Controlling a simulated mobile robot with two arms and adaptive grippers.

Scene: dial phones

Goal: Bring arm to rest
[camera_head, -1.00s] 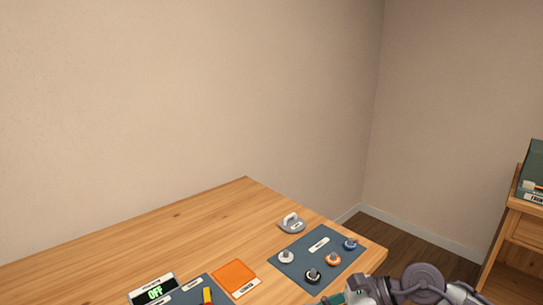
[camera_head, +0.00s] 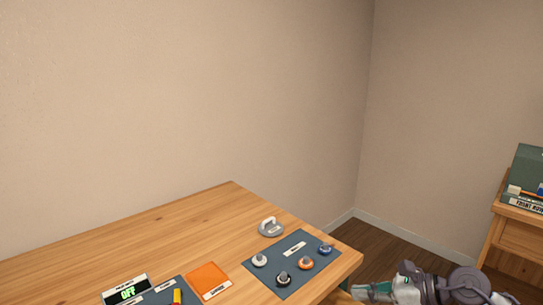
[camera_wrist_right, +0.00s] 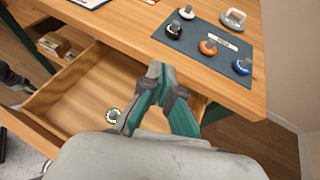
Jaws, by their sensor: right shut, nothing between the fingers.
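My right gripper (camera_head: 350,293) is at the lower right of the head view, by the table's right front edge. In the right wrist view its green and grey fingers (camera_wrist_right: 158,72) are together and empty. They are over an open wooden drawer (camera_wrist_right: 75,88) below the tabletop. My left gripper does not show.
A blue mat (camera_head: 270,264) on the wooden table (camera_head: 130,238) bears white, black, orange and blue knobs. A grey handled piece (camera_head: 271,227) stands behind it. An orange square (camera_head: 207,278) and a display reading OFF (camera_head: 126,292) are to the left. A wooden shelf (camera_head: 515,240) stands at right.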

